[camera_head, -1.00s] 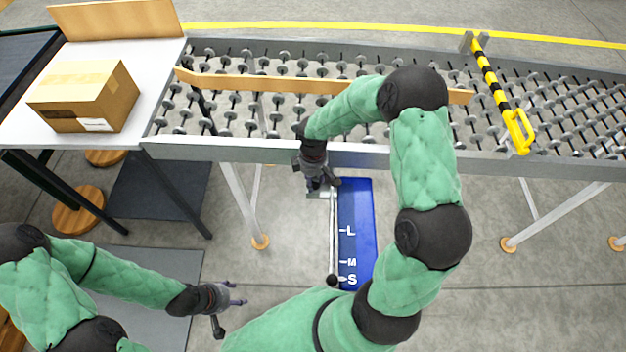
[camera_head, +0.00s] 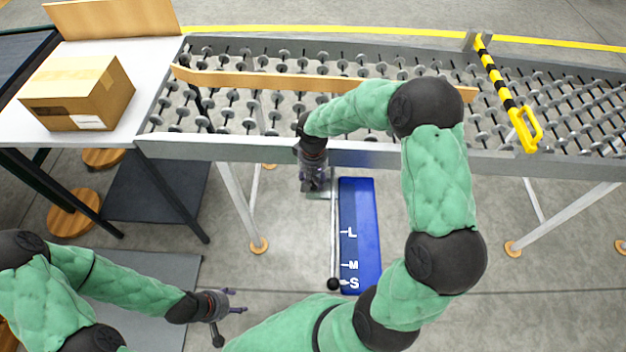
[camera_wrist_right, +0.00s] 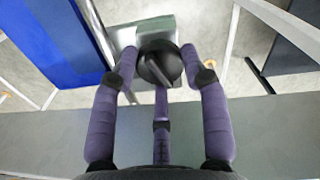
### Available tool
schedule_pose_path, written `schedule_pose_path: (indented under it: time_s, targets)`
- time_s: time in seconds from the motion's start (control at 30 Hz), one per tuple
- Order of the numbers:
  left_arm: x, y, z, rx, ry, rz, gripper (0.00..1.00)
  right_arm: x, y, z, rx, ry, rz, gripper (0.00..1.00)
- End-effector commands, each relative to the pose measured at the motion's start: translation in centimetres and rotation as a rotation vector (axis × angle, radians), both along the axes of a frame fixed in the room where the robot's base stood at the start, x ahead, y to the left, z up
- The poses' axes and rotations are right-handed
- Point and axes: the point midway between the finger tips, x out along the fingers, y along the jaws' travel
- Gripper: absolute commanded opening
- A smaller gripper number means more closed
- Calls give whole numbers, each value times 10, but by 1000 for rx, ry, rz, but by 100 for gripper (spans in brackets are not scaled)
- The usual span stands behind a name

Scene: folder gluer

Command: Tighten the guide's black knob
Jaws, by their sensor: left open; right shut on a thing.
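The guide's black knob (camera_wrist_right: 160,62) is round with a raised ridge, and shows in the right wrist view between the fingers of my right gripper (camera_wrist_right: 158,72). The gripper's purple fingers are shut on the knob. In the head view my right gripper (camera_head: 316,184) points down just in front of the conveyor's near rail and hides the knob. The wooden guide (camera_head: 262,82) lies along the rollers. A grey metal block (camera_wrist_right: 148,30) sits behind the knob. My left gripper (camera_head: 236,301) is open and empty at the lower left, away from the guide.
A blue panel (camera_head: 359,215) marked L, M, S stands below the rail beside a rod with a black ball end (camera_head: 334,284). A cardboard box (camera_head: 78,93) rests on the white table (camera_head: 25,122). A yellow-black striped bar (camera_head: 497,85) crosses the rollers.

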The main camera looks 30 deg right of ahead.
Motion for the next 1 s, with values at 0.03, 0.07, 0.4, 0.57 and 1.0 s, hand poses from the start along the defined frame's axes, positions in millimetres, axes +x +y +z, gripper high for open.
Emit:
schedule_pose_path:
  time_s: [0.03,0.07,0.4,0.57,1.0]
  targets:
    - [0,0,-4,0,0,0,58,0,0,-3,0,1,-39,13]
    - [0,0,-4,0,0,0,58,0,0,-3,0,1,-64,13]
    - [0,0,-13,0,0,0,58,0,0,-2,0,1,-298,13]
    - [0,0,-15,0,0,0,58,0,0,-1,0,1,-360,13]
    - [0,0,-16,0,0,0,58,-1,0,-1,1,2,-408,13]
